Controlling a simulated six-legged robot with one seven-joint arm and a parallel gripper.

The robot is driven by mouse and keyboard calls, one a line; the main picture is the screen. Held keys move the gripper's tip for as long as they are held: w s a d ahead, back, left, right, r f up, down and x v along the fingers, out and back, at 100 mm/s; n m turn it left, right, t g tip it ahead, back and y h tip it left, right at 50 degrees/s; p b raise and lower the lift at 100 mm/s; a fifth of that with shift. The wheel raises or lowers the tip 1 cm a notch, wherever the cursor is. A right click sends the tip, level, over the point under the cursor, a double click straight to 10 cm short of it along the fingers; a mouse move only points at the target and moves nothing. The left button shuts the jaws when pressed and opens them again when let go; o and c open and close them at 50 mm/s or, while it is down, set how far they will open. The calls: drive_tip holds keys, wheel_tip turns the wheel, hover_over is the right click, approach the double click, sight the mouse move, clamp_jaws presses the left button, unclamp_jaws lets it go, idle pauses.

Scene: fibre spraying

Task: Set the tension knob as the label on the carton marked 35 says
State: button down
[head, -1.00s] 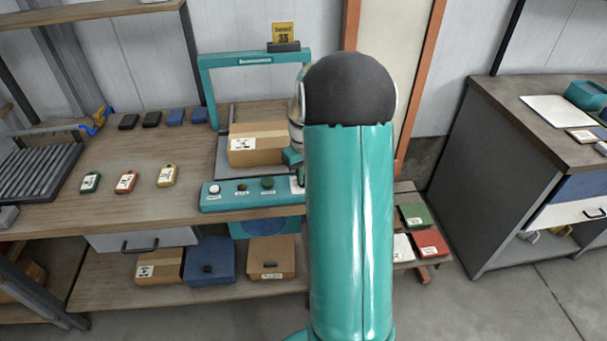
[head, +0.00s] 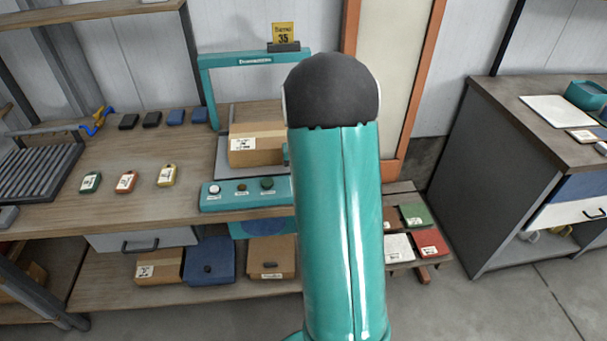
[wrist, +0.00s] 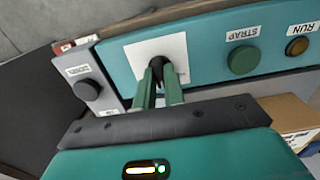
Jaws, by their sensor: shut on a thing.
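In the wrist view my gripper (wrist: 158,75) has its two green fingers closed around a black knob (wrist: 157,60) on a white square plate (wrist: 178,48) of the teal panel. Its pointer and scale are too hidden to read. In the head view my arm hides the knob and gripper. A brown carton (head: 268,151) with a white label (head: 243,144) sits in the teal strapping machine (head: 205,85); the label text is too small to read. A yellow sign (head: 283,33) above the machine shows 35.
The panel also has a green STRAP button (wrist: 243,61) and an amber RUN button (wrist: 297,46). Another dark knob (wrist: 89,90) is on a grey section beside it. Red, yellow and green tags (head: 127,182) lie on the bench (head: 60,217). Boxes (head: 208,261) sit on the lower shelf.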

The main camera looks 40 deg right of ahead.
drive_tip(key=shift+r, duration=0.1)
drive_tip(key=c, duration=1.5)
unclamp_jaws()
wheel_tip(320, 180, up, 14)
drive_tip(key=shift+f, duration=0.15)
drive_tip(key=shift+a, duration=0.1)
